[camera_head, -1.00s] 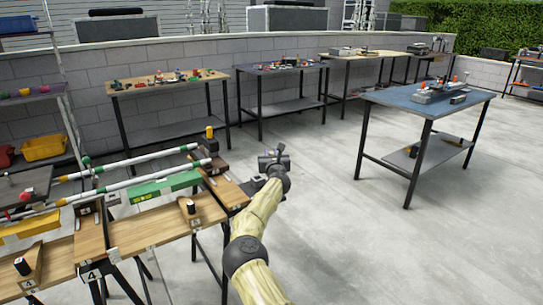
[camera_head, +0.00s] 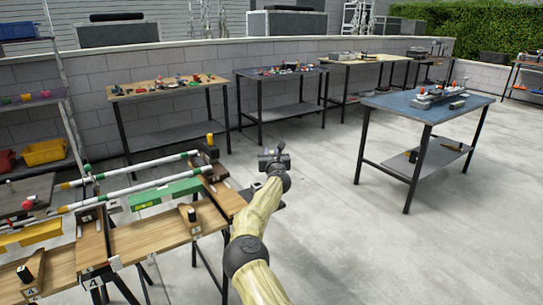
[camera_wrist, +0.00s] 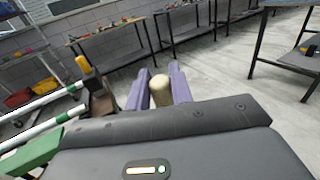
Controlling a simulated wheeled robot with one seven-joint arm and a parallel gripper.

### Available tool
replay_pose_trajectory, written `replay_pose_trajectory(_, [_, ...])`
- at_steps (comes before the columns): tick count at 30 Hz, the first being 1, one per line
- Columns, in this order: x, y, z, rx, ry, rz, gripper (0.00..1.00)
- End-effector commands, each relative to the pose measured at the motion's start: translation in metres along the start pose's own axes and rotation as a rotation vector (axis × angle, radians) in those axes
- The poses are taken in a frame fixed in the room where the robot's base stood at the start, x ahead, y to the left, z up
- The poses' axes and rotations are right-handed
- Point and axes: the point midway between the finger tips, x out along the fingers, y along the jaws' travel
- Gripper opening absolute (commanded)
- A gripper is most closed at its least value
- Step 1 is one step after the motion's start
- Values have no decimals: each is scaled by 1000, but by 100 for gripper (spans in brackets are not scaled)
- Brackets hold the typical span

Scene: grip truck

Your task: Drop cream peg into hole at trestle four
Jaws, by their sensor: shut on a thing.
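My gripper (camera_head: 272,160) is held out over the right end of the wooden trestle benches, at the tip of my arm. In the wrist view its two purple fingers (camera_wrist: 160,84) are shut on a cream peg (camera_wrist: 160,92). The rounded top of the peg shows between them; its lower end is hidden. A trestle with a "4" label (camera_head: 93,283) stands at the lower left, well left of my gripper. I cannot make out an open hole on it.
White-and-green striped poles (camera_head: 130,186) and a green bar (camera_head: 166,193) lie across the benches. A yellow peg (camera_head: 210,141) stands upright in a dark block near my gripper. A blue-topped table (camera_head: 400,103) stands to the right. The concrete floor between is clear.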

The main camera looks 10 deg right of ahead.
Motion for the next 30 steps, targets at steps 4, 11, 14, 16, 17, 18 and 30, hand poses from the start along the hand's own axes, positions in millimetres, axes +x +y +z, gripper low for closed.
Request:
replay_pose_trajectory(4, [0,0,10,0,-1,0,0])
replay_pose_trajectory(11, [0,0,20,0,-1,0,0])
replay_pose_trajectory(14, [0,0,25,-1,0,-1,0])
replay_pose_trajectory(16, [0,0,28,-1,0,-1,0])
replay_pose_trajectory(17, [0,0,30,-1,0,-1,0])
replay_pose_trajectory(18, [0,0,32,0,0,-1,0])
replay_pose_trajectory(30, [0,0,38,0,0,0,0])
